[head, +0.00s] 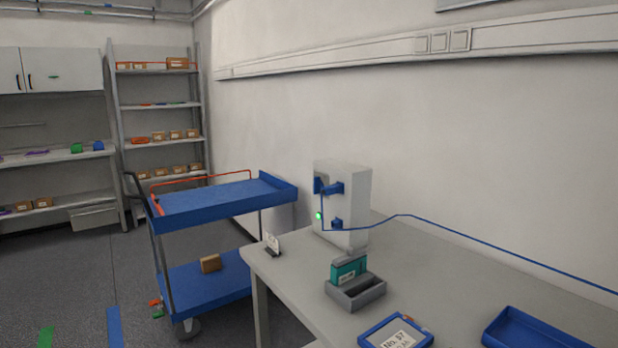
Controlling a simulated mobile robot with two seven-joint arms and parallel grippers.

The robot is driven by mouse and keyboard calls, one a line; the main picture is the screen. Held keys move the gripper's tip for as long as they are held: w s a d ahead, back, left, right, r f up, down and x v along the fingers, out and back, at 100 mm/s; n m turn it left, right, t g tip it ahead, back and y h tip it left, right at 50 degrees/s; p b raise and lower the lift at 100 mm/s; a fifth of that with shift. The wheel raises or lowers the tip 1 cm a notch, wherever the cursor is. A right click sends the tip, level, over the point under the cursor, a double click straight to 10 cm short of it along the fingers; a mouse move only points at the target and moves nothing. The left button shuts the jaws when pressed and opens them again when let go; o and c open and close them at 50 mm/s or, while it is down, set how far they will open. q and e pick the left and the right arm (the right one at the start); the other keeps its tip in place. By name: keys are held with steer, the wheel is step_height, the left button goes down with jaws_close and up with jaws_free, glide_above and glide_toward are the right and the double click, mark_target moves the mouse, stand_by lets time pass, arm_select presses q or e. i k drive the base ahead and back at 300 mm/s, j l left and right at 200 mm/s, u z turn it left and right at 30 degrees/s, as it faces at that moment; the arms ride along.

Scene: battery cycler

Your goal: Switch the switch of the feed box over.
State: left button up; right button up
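A light grey box (352,190), which looks like the feed box, stands upright on the table near the wall. Blue parts (332,188) stick out of its upper front, and a smaller blue part (337,223) sits lower down. I cannot tell for sure which of these is the switch. A small green light (319,216) glows at the box's left edge. A blue cable (440,226) runs from the box to the right along the wall. Neither of my grippers is in view.
On the grey table (430,270), a teal block (348,270) stands in a grey holder (357,293). A blue cart (225,197) stands left of the table.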

mark_target(318, 183)
steer(key=i+j+z, duration=0.1)
steer(key=i+j, duration=0.15)
steer(key=j, duration=0.15)
steer(key=i+j+z, duration=0.1)
steer(key=i+j, duration=0.15)
steer(key=j, duration=0.15)
steer(key=i+j+z, duration=0.1)
steer(key=i+j, duration=0.15)
steer(key=j, duration=0.15)
steer(key=i+j, duration=0.25)
steer(key=j, duration=0.2)
steer(key=l+z, duration=0.05)
